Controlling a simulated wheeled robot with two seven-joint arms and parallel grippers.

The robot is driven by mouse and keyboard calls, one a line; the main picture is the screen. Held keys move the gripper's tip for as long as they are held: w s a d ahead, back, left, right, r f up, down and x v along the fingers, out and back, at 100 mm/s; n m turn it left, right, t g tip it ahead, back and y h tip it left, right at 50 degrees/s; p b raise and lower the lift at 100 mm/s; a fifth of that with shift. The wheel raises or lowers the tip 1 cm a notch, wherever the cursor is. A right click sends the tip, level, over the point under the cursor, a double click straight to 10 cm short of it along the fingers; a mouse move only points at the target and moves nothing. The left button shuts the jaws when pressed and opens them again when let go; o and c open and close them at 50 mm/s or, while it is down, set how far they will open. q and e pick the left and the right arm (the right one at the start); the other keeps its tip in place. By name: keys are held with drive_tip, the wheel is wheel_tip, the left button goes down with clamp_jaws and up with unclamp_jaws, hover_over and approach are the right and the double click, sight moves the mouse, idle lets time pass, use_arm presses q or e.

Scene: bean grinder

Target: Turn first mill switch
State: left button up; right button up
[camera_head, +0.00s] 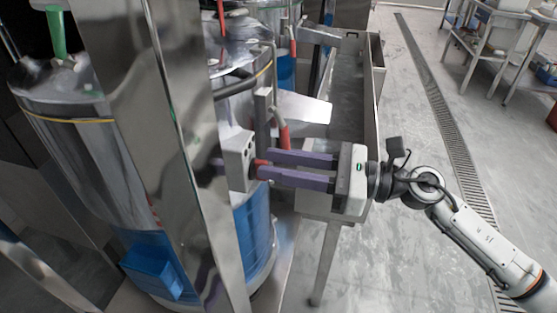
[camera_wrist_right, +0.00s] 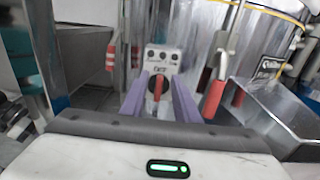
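The mill switch is a grey box (camera_head: 238,160) on the front of the near mill, with a red knob (camera_head: 259,163) on its right face. In the right wrist view, the switch box (camera_wrist_right: 162,58) has several round dark controls above the red knob (camera_wrist_right: 158,87). My right gripper (camera_head: 265,165) reaches in from the right with two purple fingers. The fingers are apart, with the knob between their tips and a visible gap on each side in the wrist view (camera_wrist_right: 159,80). My left gripper is not in view.
A shiny metal post (camera_head: 180,120) stands in front of the near steel mill (camera_head: 90,150). A long metal trough (camera_head: 347,95) lies behind my right gripper. Red handles (camera_head: 283,135) are close by above the fingers. Open floor (camera_head: 450,150) is at right.

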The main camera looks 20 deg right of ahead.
drive_tip(key=shift+w+a, duration=0.1)
drive_tip(key=shift+a, duration=0.05)
drive_tip(key=shift+c, duration=0.3)
clamp_jaws()
